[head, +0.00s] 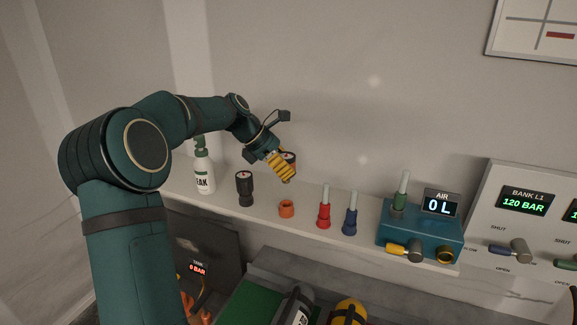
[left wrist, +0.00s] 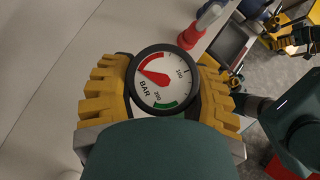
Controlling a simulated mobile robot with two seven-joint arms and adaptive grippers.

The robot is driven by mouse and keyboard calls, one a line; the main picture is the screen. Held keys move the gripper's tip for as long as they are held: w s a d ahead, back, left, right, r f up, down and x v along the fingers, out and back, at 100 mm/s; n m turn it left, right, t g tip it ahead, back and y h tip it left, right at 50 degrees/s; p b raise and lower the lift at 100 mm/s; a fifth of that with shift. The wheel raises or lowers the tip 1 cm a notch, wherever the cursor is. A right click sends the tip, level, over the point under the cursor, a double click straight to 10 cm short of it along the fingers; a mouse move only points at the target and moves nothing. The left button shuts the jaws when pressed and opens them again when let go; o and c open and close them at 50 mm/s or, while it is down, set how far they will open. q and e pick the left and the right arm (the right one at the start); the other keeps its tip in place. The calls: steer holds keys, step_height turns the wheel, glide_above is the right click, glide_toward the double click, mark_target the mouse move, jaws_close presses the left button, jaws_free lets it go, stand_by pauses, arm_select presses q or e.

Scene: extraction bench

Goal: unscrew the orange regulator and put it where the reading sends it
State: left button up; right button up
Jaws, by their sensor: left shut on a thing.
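My left gripper (head: 283,168) is above the shelf. It is shut on a round gauge, a regulator head with a black rim (left wrist: 166,79), whose top also shows in the head view (head: 289,156). The fingers hide its body. The white dial reads BAR; its red needle points into the red arc, away from the green arc. Below the gripper, a short orange collar (head: 286,208) stands on the shelf, apart from the fingers. A black regulator (head: 244,189) with a gauge stands left of it. Yellow fingers, seemingly my right gripper (left wrist: 284,38), show small in the left wrist view.
Red (head: 324,212) and blue (head: 350,218) fittings with pale stems stand to the right. A teal box (head: 415,239) with a green fitting and an AIR 0 L display (head: 440,204) follows. The panel (head: 526,200) reads 120 BAR. A spray bottle (head: 203,172) stands left.

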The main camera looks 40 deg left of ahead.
arm_select(q)
steer(key=shift+r, duration=0.1)
steer(key=shift+f+b, duration=1.4)
steer(key=shift+f, duration=1.55)
steer(key=shift+p, duration=1.2)
steer(key=shift+f+b, duration=0.7)
steer(key=shift+f, duration=0.7)
steer(key=o, duration=1.4)
steer(key=v, duration=1.2)
